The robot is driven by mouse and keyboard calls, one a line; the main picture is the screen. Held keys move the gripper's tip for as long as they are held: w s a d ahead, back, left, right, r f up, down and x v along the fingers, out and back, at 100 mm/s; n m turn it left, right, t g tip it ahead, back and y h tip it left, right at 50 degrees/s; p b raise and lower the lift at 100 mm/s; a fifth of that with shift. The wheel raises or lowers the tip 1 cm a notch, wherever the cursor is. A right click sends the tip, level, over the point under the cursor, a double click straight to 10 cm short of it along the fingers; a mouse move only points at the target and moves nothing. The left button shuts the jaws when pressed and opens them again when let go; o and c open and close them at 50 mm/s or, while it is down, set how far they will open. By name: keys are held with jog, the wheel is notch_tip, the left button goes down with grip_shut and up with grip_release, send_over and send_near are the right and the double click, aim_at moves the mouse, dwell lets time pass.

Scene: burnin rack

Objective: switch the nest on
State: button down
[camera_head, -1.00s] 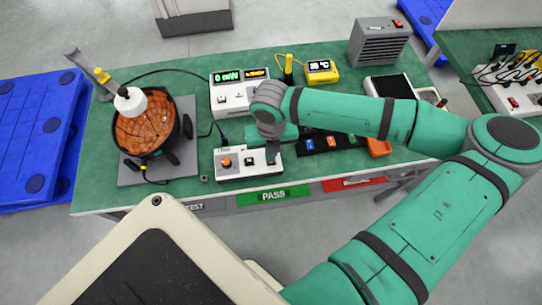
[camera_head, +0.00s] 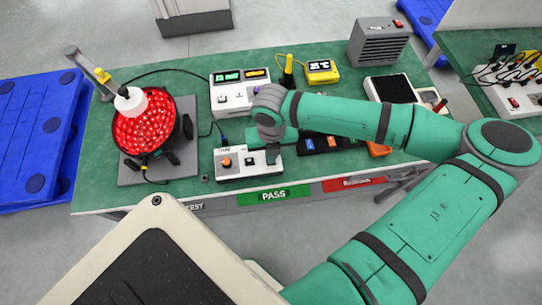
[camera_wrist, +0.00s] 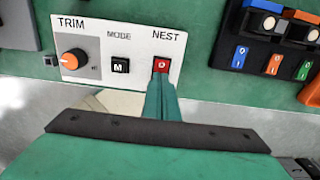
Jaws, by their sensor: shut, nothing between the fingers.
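The control panel (camera_head: 236,172) is a white box at the front of the green bench. In the wrist view it (camera_wrist: 92,48) carries an orange TRIM knob (camera_wrist: 75,59), a black MODE button (camera_wrist: 120,65) and a red rocker switch (camera_wrist: 161,65) under the word NEST. My gripper (camera_wrist: 161,88) is shut and empty, its tips at the lower edge of this switch. I cannot tell whether they touch. In the head view my gripper (camera_head: 272,158) covers the panel's right end. The round lamp array (camera_head: 147,132) at left glows bright red.
A white meter (camera_head: 228,102) with green and orange digits stands behind the panel. A yellow meter (camera_head: 321,72) and a grey vented box (camera_head: 377,45) are further back. A dark holder with coloured tags (camera_wrist: 285,40) sits close right of the panel.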

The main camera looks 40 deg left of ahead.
jog(key=shift+r, duration=0.15)
notch_tip(320, 180, up, 7)
dwell(0.9)
dwell(0.4)
